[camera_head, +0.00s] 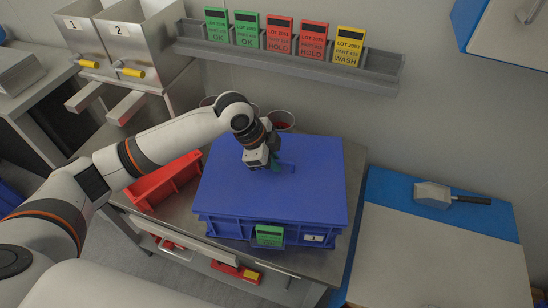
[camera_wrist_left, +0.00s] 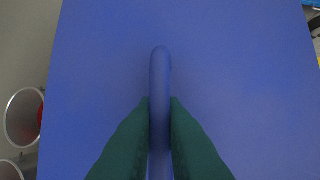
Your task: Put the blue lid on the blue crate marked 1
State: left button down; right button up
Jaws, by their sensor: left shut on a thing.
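The blue lid (camera_head: 265,185) lies over the blue crate (camera_head: 275,229) on the metal table. It looks flat, and I cannot tell whether it is fully seated. The crate's front has a small white label (camera_head: 313,238) and a green card (camera_head: 269,236). My left gripper (camera_head: 274,167) is over the rear middle of the lid. Its dark green fingers are shut on the lid's blue handle, a bar that also shows in the left wrist view (camera_wrist_left: 160,85). The crate's inside is hidden. My right gripper is not in view.
A red crate (camera_head: 165,182) stands left of the blue crate. Metal cups (camera_head: 282,119) stand behind it. A rail with coloured cards (camera_head: 290,62) runs along the wall. A scoop-like tool (camera_head: 447,195) lies on the blue and grey bench at the right.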

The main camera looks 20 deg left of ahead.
pick_arm(q)
jog(key=c, duration=1.4)
grip_release()
jog(key=b+v, duration=0.1)
jog(key=v, duration=1.1)
jog(key=shift+b, duration=0.35)
jog(key=shift+s+d, duration=0.1)
